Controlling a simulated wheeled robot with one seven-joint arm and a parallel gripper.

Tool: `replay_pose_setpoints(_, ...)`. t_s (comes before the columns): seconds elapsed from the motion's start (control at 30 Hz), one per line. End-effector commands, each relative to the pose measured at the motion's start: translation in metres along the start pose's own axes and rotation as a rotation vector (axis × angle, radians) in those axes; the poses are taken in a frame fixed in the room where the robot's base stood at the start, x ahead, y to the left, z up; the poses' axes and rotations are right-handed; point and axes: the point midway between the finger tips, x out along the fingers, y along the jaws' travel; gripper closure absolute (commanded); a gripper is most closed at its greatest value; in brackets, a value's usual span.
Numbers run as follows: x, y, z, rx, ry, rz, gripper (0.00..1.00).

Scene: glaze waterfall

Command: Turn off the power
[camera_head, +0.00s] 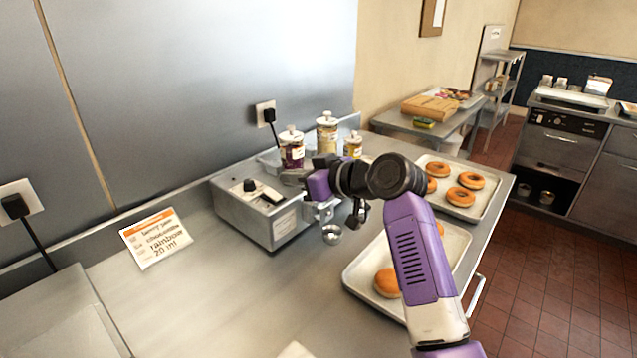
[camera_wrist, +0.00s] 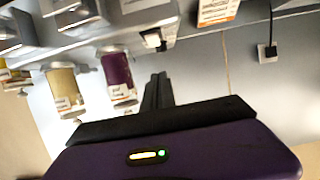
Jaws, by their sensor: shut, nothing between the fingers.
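A grey metal machine (camera_head: 262,212) stands on the steel counter. Its top carries a black knob (camera_head: 250,185) and a black-and-white switch (camera_head: 270,196); I cannot tell whether the switch is on or off. In the wrist view, a white-and-black control (camera_wrist: 153,38) shows beyond the fingers. My gripper (camera_wrist: 157,85) is shut and empty, its fingers together.
Jars (camera_head: 327,135) stand behind the machine. A black plug (camera_head: 268,115) sits in the wall outlet, and another plug (camera_head: 15,206) is at far left. Trays of donuts (camera_head: 356,276) lie right.

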Motion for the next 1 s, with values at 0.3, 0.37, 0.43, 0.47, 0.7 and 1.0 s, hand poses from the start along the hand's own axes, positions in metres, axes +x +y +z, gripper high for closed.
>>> replay_pose_setpoints(0.3,-0.052,0.002,0.014,0.000,0.003,0.004,1.00)
replay_pose_setpoints(0.37,-0.058,0.002,0.015,0.001,0.003,0.004,1.00)
replay_pose_setpoints(0.43,-0.062,0.002,0.016,0.000,0.002,0.003,1.00)
replay_pose_setpoints(0.47,-0.063,0.002,0.016,0.000,0.002,0.003,1.00)
replay_pose_setpoints(0.7,-0.064,0.001,0.016,0.001,0.002,0.002,1.00)
replay_pose_setpoints(1.0,-0.066,0.014,0.002,0.045,0.058,0.056,1.00)
